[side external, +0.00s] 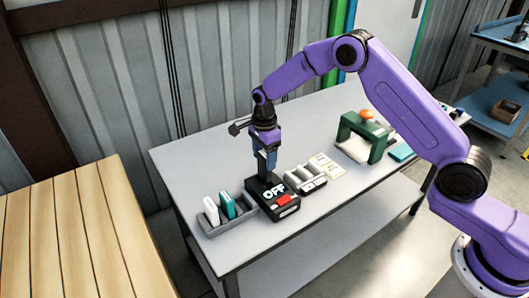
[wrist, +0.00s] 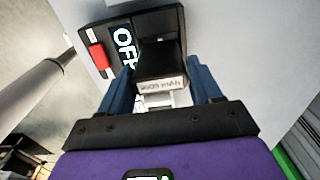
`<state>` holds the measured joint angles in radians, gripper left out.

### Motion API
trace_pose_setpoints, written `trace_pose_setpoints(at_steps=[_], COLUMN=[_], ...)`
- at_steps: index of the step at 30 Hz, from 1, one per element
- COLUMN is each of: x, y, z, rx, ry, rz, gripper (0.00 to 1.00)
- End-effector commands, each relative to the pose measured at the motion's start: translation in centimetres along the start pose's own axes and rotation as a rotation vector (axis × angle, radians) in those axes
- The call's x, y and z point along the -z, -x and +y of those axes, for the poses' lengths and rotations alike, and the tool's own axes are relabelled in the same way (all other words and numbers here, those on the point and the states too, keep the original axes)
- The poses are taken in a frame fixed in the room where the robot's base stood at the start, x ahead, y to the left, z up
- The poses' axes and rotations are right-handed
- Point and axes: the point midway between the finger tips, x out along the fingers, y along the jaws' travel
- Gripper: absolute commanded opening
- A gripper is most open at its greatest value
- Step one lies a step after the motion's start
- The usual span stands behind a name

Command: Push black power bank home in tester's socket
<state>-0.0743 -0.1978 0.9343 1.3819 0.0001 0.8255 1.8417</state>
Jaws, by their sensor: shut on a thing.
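The black tester (side external: 283,207) stands on the grey table, with white "OFF" lettering and a red part on top. It also shows in the wrist view (wrist: 94,30). My gripper (side external: 266,166) points down over the tester's back part. In the wrist view my gripper (wrist: 165,72) has its blue fingers closed on both sides of the black power bank (wrist: 160,60), whose near end carries a pale label. The power bank's far end is at the tester's socket side. The fingers and the bank itself hide the socket, so I cannot tell how deep it sits.
A grey rack (side external: 212,230) with a white and a teal power bank stands left of the tester. A pale slotted holder (side external: 306,180) and yellow cards (side external: 327,166) lie to the right. A green frame (side external: 379,146) with an orange knob stands farther right. The table front is clear.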

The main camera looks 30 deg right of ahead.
Motion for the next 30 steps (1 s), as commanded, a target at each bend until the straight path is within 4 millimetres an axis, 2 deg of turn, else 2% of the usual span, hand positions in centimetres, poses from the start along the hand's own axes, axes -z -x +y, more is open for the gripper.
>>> trace_pose_setpoints(at_steps=[15, 30], x=[0.0, 0.0], y=[-3.1, -4.1], z=[0.0, -0.1], rx=[0.0, 0.002], ry=[0.0, -0.001], rz=[0.0, -0.001], gripper=[0.37, 0.37])
